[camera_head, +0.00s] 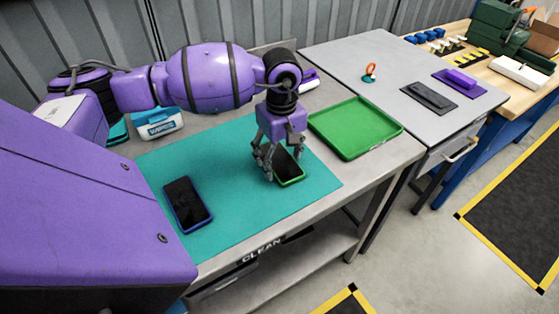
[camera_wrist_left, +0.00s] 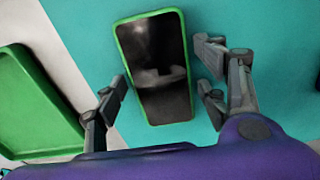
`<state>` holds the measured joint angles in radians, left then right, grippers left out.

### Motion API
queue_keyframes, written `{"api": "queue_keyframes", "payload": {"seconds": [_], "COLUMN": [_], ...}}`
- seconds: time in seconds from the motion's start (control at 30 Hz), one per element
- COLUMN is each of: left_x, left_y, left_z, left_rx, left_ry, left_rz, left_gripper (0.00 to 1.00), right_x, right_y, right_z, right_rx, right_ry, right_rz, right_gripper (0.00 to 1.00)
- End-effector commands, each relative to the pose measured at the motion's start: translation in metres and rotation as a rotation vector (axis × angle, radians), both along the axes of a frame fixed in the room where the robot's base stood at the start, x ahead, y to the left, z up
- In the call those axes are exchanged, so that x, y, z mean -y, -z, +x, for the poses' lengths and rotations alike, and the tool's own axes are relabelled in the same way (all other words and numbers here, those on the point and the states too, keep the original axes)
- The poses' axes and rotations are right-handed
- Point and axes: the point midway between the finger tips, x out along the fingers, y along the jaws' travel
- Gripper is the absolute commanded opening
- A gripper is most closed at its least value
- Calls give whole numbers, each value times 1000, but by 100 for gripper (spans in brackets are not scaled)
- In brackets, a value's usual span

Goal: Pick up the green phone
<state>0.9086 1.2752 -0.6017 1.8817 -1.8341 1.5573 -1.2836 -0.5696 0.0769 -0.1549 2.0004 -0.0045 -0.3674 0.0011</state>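The green phone (camera_head: 290,170) has a black screen and a green rim. It lies face up on the teal mat (camera_head: 235,205), near the mat's right side. My left gripper (camera_head: 268,172) points down over it, with the fingers at its left end in the head view. In the left wrist view, the green phone (camera_wrist_left: 156,68) shows between the spread fingers of my left gripper (camera_wrist_left: 160,95). The fingers are open, with a gap visible on each side of the phone. My right gripper is not in view.
A second phone with a dark blue rim (camera_head: 187,204) lies on the mat to the left. A green tray (camera_head: 355,127) sits right of the mat; it also shows in the wrist view (camera_wrist_left: 35,110). A blue and white box (camera_head: 158,123) stands behind the mat.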

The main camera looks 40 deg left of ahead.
Motion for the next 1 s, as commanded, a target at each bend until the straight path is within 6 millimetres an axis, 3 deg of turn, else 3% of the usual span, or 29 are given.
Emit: {"api": "queue_keyframes", "payload": {"seconds": [0.03, 0.27, 0.67, 0.83, 1.0], "left_x": [0, 0, -1, -1, 6], "left_y": [0, 0, -8, -30, -65], "left_z": [0, 0, 1, 2, -26], "left_rx": [0, 0, 4, 4, 5], "left_ry": [0, 0, -1, 1, 3], "left_rz": [0, 0, 1, 1, 4], "left_gripper": [55, 24, 24, 24, 24], "right_x": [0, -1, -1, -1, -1], "right_y": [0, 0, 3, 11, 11], "right_z": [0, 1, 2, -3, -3], "right_rx": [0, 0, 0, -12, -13], "right_ry": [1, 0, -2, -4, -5], "right_rz": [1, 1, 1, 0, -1], "right_gripper": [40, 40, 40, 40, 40]}}
